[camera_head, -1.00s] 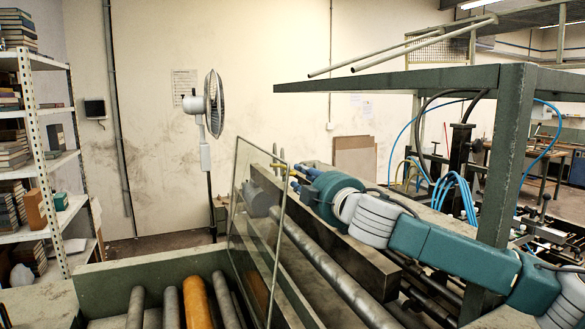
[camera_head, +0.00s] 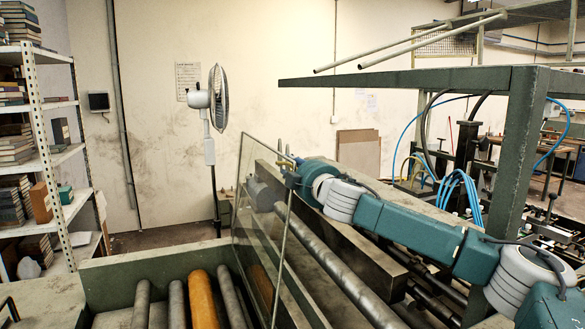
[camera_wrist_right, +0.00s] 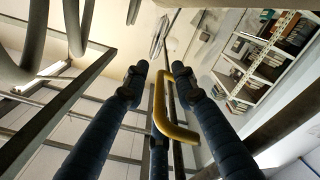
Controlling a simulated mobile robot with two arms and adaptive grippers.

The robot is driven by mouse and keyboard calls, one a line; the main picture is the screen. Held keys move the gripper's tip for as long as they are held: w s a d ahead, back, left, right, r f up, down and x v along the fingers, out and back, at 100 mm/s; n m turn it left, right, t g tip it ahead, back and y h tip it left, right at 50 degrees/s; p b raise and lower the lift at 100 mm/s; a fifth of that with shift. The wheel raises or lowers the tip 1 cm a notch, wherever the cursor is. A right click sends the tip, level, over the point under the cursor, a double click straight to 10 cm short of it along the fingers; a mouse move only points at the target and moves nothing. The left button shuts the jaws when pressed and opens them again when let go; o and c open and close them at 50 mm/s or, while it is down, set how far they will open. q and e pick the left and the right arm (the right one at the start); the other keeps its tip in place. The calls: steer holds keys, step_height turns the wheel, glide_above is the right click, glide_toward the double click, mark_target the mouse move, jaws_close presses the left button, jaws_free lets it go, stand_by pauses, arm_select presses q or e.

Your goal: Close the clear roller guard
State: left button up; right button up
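The clear roller guard (camera_head: 257,235) is a transparent framed panel standing steeply raised above the rollers in the head view. My right gripper (camera_head: 290,172) is at the guard's upper right edge, with its fingers partly hidden there. In the right wrist view, a yellow handle (camera_wrist_right: 161,105) lies between the dark blue fingers of the right gripper (camera_wrist_right: 161,78). The fingers are spread on both sides of the handle with gaps visible, so the gripper is open around it. My left gripper is not in view.
An orange roller (camera_head: 203,298) and several grey rollers lie below the guard. A green steel frame (camera_head: 508,150) stands at the right, with a beam above my right arm. A shelf (camera_head: 40,150) and a fan (camera_head: 216,98) stand at the left and back.

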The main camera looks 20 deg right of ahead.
jaws_close()
arm_select(q)
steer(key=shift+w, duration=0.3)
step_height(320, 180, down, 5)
steer(key=b, duration=0.5)
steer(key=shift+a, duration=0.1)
arm_select(e)
steer(key=a+f+n, duration=0.1)
steer(key=a, duration=1.4)
steer(key=w+a+f+n, duration=0.1)
steer(key=a+f, duration=0.1)
steer(key=a, duration=1.2)
steer(key=shift+w+a+n, duration=0.3)
steer(key=shift+a+n, duration=0.1)
steer(key=shift+f, duration=0.1)
